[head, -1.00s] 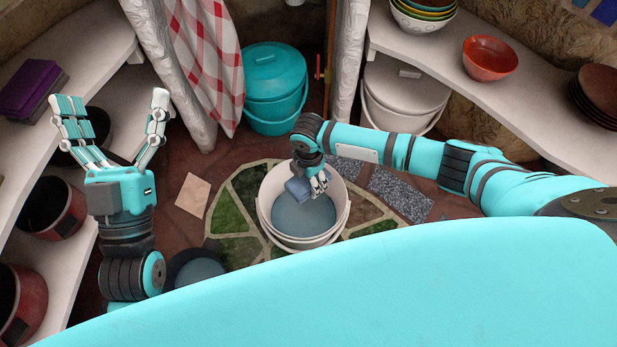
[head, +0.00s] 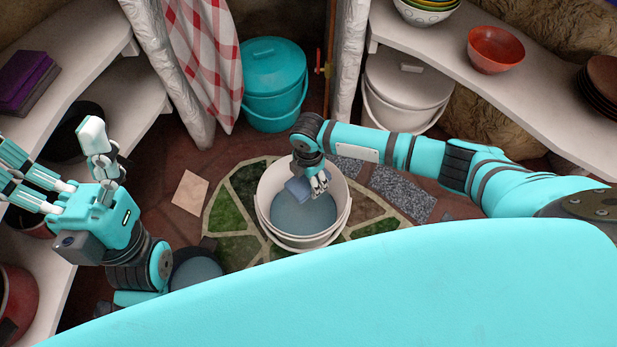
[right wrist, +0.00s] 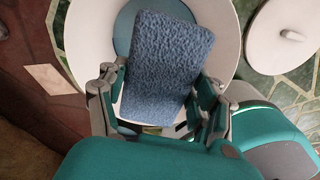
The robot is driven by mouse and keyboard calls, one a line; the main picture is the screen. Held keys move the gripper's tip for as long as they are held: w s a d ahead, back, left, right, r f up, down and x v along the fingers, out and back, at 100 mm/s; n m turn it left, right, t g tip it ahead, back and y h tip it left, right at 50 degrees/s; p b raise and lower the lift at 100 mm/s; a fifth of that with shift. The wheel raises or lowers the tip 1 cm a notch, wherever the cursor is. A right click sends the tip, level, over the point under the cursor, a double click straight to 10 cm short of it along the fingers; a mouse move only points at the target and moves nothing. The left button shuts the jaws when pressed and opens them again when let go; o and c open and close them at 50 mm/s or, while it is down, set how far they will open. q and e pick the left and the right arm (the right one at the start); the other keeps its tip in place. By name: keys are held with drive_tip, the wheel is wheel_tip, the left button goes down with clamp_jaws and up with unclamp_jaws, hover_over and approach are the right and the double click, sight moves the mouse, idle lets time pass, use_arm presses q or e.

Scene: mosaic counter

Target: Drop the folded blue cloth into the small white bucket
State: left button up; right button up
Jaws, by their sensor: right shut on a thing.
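The folded blue cloth (right wrist: 165,68) is held between the fingers of my right gripper (right wrist: 155,100), which is shut on it. In the head view the cloth (head: 298,189) and the right gripper (head: 313,185) are over the mouth of the small white bucket (head: 266,222), near its back rim. The bucket stands upright on the floor, with a blue-grey inside bottom; it also shows behind the cloth in the right wrist view (right wrist: 88,40). My left gripper (head: 60,165) is at the left by the shelves, its fingers spread open and empty.
A teal lidded bucket (head: 273,85) and a white lidded bucket (head: 405,90) stand at the back. White shelves (head: 540,115) with bowls are at right; left shelves hold purple books (head: 25,82) and pots. A dark round container (head: 195,270) is near my left wrist.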

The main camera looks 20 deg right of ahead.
drive_tip(key=o, duration=1.3)
wheel_tip(320, 180, up, 12)
